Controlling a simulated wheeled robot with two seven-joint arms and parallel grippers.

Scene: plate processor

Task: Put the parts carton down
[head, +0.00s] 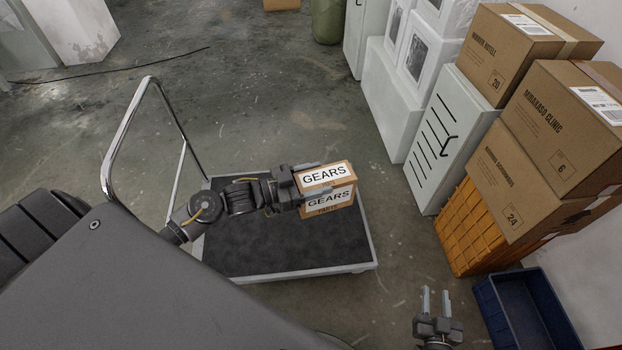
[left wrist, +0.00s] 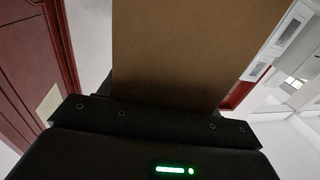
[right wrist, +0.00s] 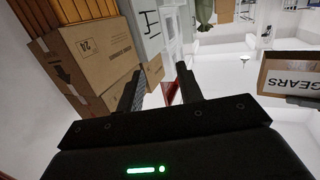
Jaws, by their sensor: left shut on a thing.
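The parts carton (head: 327,188) is a small brown box with white labels reading GEARS. My left gripper (head: 312,187) is shut on it, with a finger along its upper side. In the head view the carton overlaps the dark deck of a platform cart (head: 265,255); I cannot tell whether it touches the deck. Its plain brown face fills the middle of the left wrist view (left wrist: 180,55), and it shows at the right edge of the right wrist view (right wrist: 290,80). My right gripper (head: 434,302) is open and empty, at the lower right over the floor.
The cart's chrome handle (head: 107,165) rises at its left. Stacked brown cartons (head: 540,120), an orange crate (head: 465,235) and a blue bin (head: 530,310) stand at the right. White cabinets (head: 440,140) stand behind.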

